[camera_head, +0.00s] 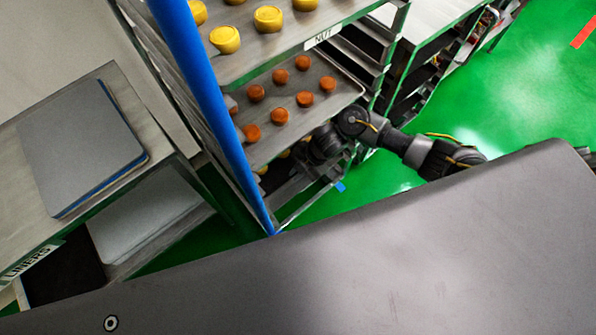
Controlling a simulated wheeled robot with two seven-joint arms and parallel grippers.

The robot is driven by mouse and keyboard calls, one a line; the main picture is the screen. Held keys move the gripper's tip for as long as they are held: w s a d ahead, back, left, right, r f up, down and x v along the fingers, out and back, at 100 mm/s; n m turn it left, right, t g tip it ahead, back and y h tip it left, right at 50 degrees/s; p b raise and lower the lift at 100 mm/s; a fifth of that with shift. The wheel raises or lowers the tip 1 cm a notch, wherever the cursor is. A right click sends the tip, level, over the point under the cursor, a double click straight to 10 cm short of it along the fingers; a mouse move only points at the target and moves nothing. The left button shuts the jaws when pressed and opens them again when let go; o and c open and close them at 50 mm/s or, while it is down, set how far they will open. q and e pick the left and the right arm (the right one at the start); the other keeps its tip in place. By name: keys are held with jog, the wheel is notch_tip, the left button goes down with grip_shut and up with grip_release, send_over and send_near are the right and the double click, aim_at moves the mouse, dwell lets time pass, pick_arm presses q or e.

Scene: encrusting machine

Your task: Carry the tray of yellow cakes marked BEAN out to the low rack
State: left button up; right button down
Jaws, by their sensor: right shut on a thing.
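A tall rack with a blue post (205,90) holds trays on several levels. The top tray in view (270,55) carries yellow cakes and a NUT label (322,36). Below it a tray (335,88) carries orange-brown cakes. Lower still, a few yellow cakes (285,153) show on a mostly hidden tray; no BEAN label is readable. My right arm reaches in from the right, and my right gripper (322,146) is at that lower level, just below the orange-brown cakes' tray. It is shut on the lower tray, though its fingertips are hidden. My left gripper is not in view.
A metal bench (30,120) at left bears a flat grey sheet stack (80,140) and a LINERS label (30,262). Another shelved unit (425,60) stands behind the rack at upper right.

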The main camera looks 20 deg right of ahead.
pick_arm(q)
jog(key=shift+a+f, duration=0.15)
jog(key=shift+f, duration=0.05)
pick_arm(e)
jog(key=shift+s+f, duration=0.15)
jog(key=shift+f, duration=0.15)
dwell(0.3)
